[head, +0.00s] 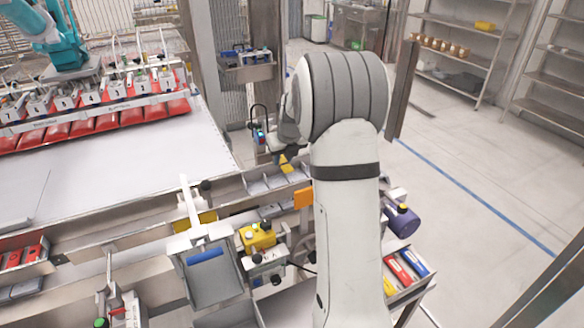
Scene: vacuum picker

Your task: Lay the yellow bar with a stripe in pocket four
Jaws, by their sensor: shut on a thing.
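My gripper (281,152) is small and dark in the head view, partly hidden behind my own arm. It is shut on a yellow bar (286,163), whose lower part shows beneath it. A stripe on the bar is too small to make out. The bar is above a metal row of divided pockets (262,189) along the edge of the white table. I cannot read any pocket numbers, and my arm hides the row's right end. I cannot tell whether the bar touches the pockets.
A bin at lower right holds a red bar (398,271), a blue bar (414,263) and another yellow piece (389,287). A grey tray with a blue bar (205,255) stands at front centre. A yellow box (257,237) and a purple motor (403,221) are near my arm.

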